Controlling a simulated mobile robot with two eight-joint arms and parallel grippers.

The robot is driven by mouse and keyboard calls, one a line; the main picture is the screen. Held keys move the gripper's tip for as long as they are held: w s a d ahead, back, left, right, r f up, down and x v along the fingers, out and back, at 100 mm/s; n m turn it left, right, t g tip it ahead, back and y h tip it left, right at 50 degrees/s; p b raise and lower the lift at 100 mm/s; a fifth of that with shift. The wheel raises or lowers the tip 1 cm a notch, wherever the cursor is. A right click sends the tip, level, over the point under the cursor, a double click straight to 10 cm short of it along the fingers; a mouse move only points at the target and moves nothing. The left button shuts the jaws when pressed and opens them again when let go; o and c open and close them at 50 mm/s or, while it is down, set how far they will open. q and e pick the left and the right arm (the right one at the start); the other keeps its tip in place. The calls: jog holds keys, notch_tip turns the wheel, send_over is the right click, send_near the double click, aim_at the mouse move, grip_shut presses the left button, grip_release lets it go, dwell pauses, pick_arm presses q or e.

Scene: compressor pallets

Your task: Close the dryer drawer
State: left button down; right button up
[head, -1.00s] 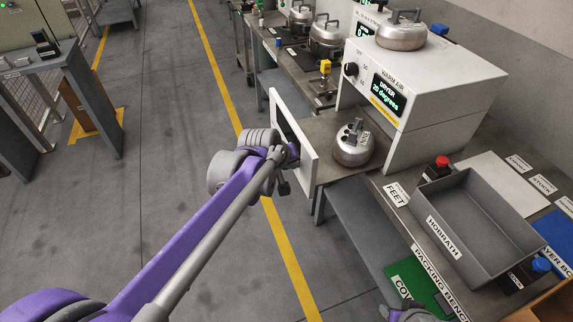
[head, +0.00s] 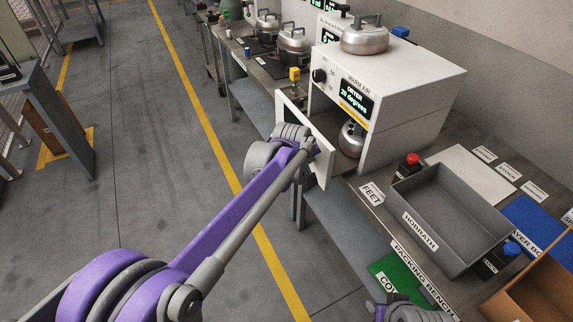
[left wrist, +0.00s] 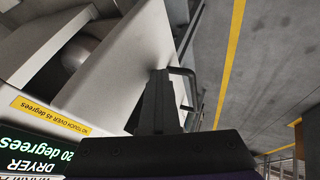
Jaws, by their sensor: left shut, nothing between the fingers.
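The dryer (head: 410,85) is a white box with a green display reading 20 degrees. Its drawer, with a white front panel (head: 322,158), is partly out, and a silver compressor (head: 352,138) sits in it, partly hidden by the panel. My left gripper (head: 312,148) is shut and empty at the outer face of the drawer front; contact cannot be told for sure. In the left wrist view the shut fingers (left wrist: 158,100) are beside the dark drawer handle (left wrist: 188,88). My right gripper (head: 405,312) shows only in part at the bottom edge.
Another silver compressor (head: 364,36) stands on top of the dryer. A grey tray (head: 447,222) and a red button (head: 412,158) are on the packing bench to the right. More compressors (head: 294,40) stand on the bench behind.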

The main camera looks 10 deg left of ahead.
pick_arm(q)
jog(key=w+d, duration=0.2)
jog(key=d, duration=0.1)
jog(key=w+d+p, duration=0.1)
jog(key=w+d, duration=0.1)
jog(key=d, duration=0.1)
jog(key=w+d+p, duration=0.1)
jog(key=w+d, duration=0.1)
jog(key=d, duration=0.1)
jog(key=shift+w+d, duration=0.35)
jog(key=shift+d+r, duration=0.1)
